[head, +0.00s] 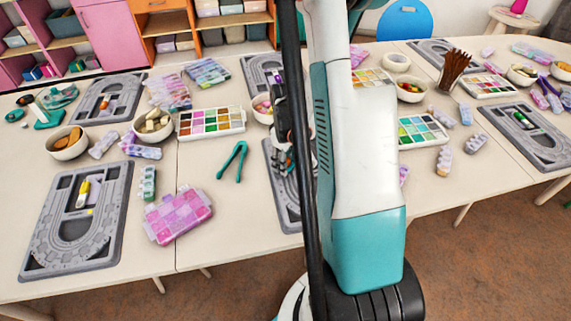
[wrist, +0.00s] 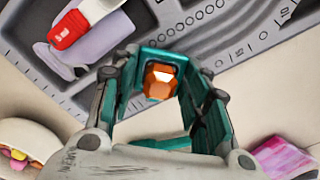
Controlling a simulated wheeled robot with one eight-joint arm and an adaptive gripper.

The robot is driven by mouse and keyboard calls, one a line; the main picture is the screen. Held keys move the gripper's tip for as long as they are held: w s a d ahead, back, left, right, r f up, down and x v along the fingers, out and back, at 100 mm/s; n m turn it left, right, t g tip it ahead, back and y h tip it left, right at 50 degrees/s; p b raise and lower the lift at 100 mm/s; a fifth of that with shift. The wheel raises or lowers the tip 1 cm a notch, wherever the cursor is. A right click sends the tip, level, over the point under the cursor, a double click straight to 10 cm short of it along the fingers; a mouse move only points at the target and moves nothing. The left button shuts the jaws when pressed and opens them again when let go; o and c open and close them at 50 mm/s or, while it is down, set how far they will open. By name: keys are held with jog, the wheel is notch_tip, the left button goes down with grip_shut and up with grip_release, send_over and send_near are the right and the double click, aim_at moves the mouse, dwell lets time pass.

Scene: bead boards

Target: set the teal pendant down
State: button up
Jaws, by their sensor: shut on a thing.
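My gripper (wrist: 165,72) is shut on an orange faceted piece (wrist: 159,84), which shows between its teal-lined fingers in the wrist view. The gripper is above or beside a grey bead board (wrist: 235,38); the height gap cannot be judged. A tool with a red end (wrist: 67,30) lies in the board's recess. In the head view my gripper (head: 281,150) is small and partly hidden by my arm, and the grey board (head: 291,215) below it is largely covered.
Teal tongs (head: 232,160) and a pink checkered case (head: 178,215) lie left of the gripper. A paint-like tray of coloured compartments (head: 211,122) and a bowl (head: 153,127) stand behind. Bare table shows around the tongs. In the wrist view a bowl (wrist: 28,143) is at lower left.

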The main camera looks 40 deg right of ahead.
jog(key=shift+f, duration=0.3)
jog(key=shift+f, duration=0.15)
jog(key=o, duration=1)
jog(key=shift+o, duration=0.2)
jog(key=shift+r, duration=0.2)
notch_tip(320, 180, up, 12)
jog(key=p, duration=0.5)
